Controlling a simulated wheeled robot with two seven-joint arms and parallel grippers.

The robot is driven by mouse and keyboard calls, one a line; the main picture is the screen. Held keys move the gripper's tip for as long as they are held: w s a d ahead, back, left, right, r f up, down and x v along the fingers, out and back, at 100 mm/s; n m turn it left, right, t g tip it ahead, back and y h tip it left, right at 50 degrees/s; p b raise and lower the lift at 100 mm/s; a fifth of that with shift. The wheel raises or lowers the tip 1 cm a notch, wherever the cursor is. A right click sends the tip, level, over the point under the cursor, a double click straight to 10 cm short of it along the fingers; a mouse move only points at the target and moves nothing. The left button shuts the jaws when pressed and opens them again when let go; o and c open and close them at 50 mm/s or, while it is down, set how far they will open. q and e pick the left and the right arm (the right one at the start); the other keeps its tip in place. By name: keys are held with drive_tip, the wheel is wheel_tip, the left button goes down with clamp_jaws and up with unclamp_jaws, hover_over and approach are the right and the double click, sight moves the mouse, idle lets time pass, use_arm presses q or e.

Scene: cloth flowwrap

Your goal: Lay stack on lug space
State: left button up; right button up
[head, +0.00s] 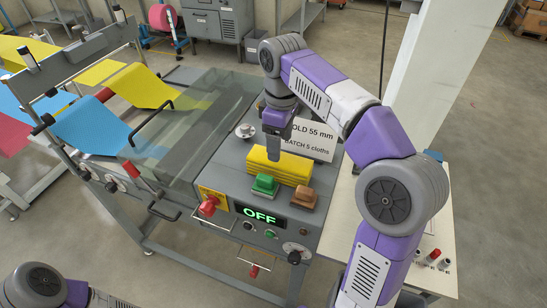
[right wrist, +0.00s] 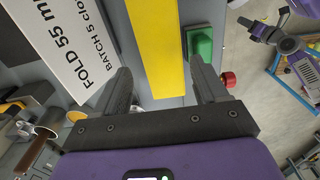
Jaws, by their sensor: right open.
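A stack of folded yellow cloths (head: 290,170) lies on the grey machine top, just behind a green block (head: 264,185) and a brown block (head: 303,198). My right gripper (head: 272,156) points down over the left part of the stack. In the right wrist view the gripper (right wrist: 160,67) is open, with the yellow stack (right wrist: 157,45) showing between its fingers; I cannot tell whether they touch it. The green block (right wrist: 200,45) is beside the right finger. I cannot make out a lug space for certain. Part of my left arm shows at bottom left, its gripper outside the picture.
A white sign reading "FOLD 55 mm, BATCH 5 cloths" (head: 312,139) stands close behind the stack. A clear cover (head: 190,125) is to the left, with blue cloth (head: 95,124) feeding towards it. A panel reads OFF (head: 259,216), near a red knob (head: 208,206). A pillar rises at right.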

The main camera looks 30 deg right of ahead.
sight(280, 165)
drive_tip(key=f, duration=0.2)
drive_tip(key=f+b, duration=0.1)
drive_tip(key=f, duration=0.1)
drive_tip(key=f+b, duration=0.1)
drive_tip(key=f, duration=0.1)
drive_tip(key=shift+s, duration=0.3)
drive_tip(key=shift+w, duration=0.1)
drive_tip(key=shift+r, duration=0.1)
drive_tip(key=c, duration=0.8)
